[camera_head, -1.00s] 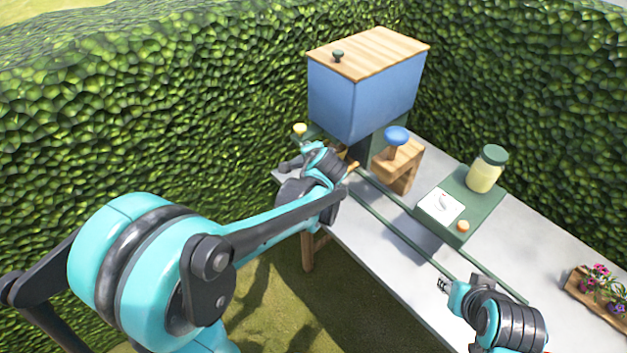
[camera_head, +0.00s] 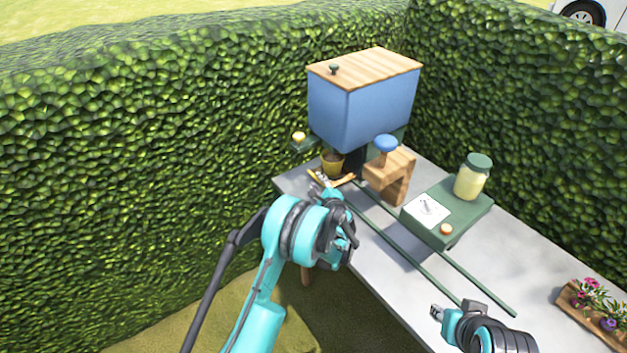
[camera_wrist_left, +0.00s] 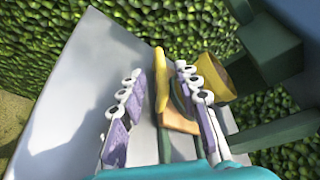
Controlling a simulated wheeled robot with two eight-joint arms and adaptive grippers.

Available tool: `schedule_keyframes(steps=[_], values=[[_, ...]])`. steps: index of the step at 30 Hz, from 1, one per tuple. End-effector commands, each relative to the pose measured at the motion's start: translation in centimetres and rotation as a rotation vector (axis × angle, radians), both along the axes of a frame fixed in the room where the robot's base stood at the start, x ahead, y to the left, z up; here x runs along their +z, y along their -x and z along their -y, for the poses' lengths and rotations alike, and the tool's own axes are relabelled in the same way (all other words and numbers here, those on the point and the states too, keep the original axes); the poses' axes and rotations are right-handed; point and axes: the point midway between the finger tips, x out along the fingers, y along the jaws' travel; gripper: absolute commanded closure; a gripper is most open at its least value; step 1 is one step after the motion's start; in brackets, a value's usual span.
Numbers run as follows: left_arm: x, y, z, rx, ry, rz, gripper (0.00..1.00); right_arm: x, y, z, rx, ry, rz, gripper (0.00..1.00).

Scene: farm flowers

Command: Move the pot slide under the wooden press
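The pot slide (camera_head: 345,181) is a small wooden piece at the far left end of the green rails, below the blue hopper. A yellow pot (camera_head: 332,164) with dark soil sits at it. The wooden press (camera_head: 397,182), with a blue knob on top, stands to the right of the slide. My left gripper (camera_head: 322,180) is at the slide's near side. In the left wrist view its fingers (camera_wrist_left: 162,105) are apart, with the slide's upright yellow-orange handle (camera_wrist_left: 162,80) between them, and a gap shows on the left. My right gripper (camera_head: 436,312) is at the table's near edge, away from the slide.
Two green rails (camera_head: 405,240) run along the grey table. A green stand (camera_head: 465,213) holds a lidded jar (camera_head: 470,180) and a white card. A wooden flower tray (camera_head: 580,318) lies at the right. The blue hopper (camera_head: 365,105) overhangs the pot. Hedges close in behind.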

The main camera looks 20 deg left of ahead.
Motion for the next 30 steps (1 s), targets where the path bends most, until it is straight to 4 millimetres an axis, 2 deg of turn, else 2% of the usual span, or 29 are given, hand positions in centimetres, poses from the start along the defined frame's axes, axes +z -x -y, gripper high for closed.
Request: schedule_keyframes(steps=[3,7,18,19,22,23,30], values=[[-0.7,-1.7,-1.2,0.002,0.002,0.000,0.68,-0.7,0.0,0.0,0.000,0.000,0.000,0.68],[-0.9,-3.0,-1.9,0.000,0.002,0.000,0.68,-1.1,0.0,0.0,0.000,0.000,0.000,0.68],[-1.0,-3.8,-2.4,0.000,0.002,0.000,0.68,-1.2,0.0,0.0,0.000,0.000,0.000,0.68],[-1.0,-3.8,-2.4,0.000,0.002,0.000,0.70,-1.2,0.0,0.0,0.000,0.000,0.000,0.68],[-1.0,-3.8,-2.4,0.000,0.002,0.000,0.96,-1.2,0.0,0.0,0.000,0.000,0.000,0.68],[-1.0,-3.8,-2.4,0.000,0.002,0.000,1.00,-1.2,0.0,0.0,0.000,0.000,0.000,0.68],[-1.0,-3.7,-2.3,0.000,0.003,0.000,1.00,-1.2,0.0,0.0,0.000,0.000,0.000,0.68]])
